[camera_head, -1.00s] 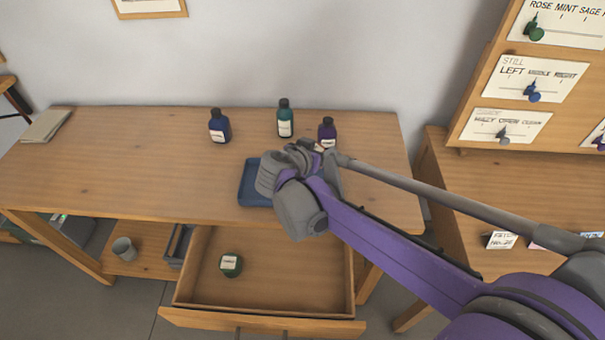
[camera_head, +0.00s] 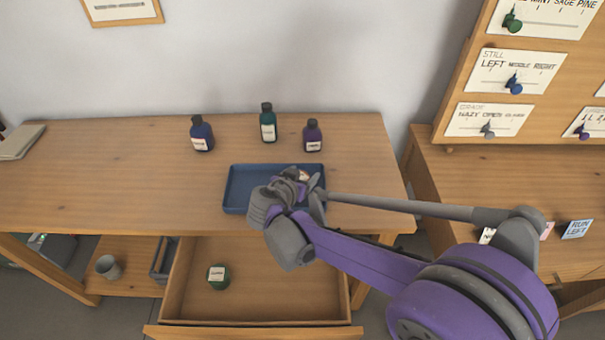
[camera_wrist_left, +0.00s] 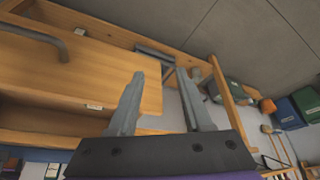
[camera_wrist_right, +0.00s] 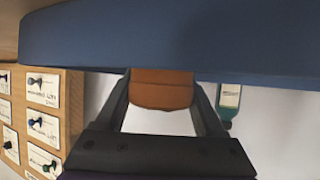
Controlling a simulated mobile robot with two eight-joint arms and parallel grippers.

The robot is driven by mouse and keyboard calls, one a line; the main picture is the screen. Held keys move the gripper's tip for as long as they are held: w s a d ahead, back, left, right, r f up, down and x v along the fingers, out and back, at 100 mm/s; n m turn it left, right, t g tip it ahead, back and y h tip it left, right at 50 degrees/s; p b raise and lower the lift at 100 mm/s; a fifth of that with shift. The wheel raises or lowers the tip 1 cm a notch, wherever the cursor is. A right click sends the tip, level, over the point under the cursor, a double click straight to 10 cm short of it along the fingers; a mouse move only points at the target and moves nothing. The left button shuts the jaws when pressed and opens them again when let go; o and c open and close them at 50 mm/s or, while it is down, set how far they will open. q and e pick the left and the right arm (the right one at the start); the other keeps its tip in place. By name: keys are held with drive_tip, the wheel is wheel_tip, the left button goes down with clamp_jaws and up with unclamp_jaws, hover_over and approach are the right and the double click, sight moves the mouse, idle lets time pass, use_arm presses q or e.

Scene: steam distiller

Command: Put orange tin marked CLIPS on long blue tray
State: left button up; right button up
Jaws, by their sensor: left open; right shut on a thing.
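My right gripper (camera_head: 304,178) is over the right part of the long blue tray (camera_head: 234,193) on the table. In the right wrist view it is shut on an orange-brown tin (camera_wrist_right: 162,88), held between both fingers. No marking can be read on the tin there. The blue tray (camera_wrist_right: 160,38) spans the top of that view, right beside the tin; I cannot tell whether they touch. In the head view the gripper mostly hides the tin. My left gripper (camera_wrist_left: 160,95) is open and empty in the left wrist view, and is out of the head view.
Blue (camera_head: 201,135), green (camera_head: 268,125) and purple (camera_head: 312,137) bottles stand behind the tray. An open drawer (camera_head: 290,290) below holds a green jar (camera_head: 218,277). A grey cup (camera_head: 108,267) stands on the lower shelf.

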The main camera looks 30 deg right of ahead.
drive_tip(key=o, duration=1.1)
drive_tip(key=shift+r, duration=0.1)
drive_tip(key=p+v, duration=0.2)
drive_tip(key=v, duration=0.9)
drive_tip(key=shift+s+a+r+p, duration=0.15)
drive_tip(key=shift+s+a+p, duration=0.1)
drive_tip(key=shift+a+p, duration=0.05)
drive_tip(key=s+f+n, duration=0.1)
drive_tip(key=s+f+g+y, duration=0.1)
drive_tip(key=s, duration=0.1)
drive_tip(key=s+d+f+n+y, duration=0.1)
drive_tip(key=s, duration=0.1)
drive_tip(key=shift+s+f+n+g, duration=0.1)
drive_tip(key=shift+f+n+g, duration=0.05)
drive_tip(key=shift+n+g, duration=0.15)
drive_tip(key=s+a+f+n+y, duration=0.2)
drive_tip(key=s, duration=0.2)
drive_tip(key=s+a+f+n+y, duration=0.2)
drive_tip(key=s+n+y, duration=0.1)
drive_tip(key=s, duration=0.1)
drive_tip(key=s+a+f+n+y, duration=0.2)
drive_tip(key=s+n, duration=0.1)
drive_tip(key=s, duration=0.1)
drive_tip(key=shift+s+f+g+y, duration=0.15)
drive_tip(key=shift+g+y, duration=0.25)
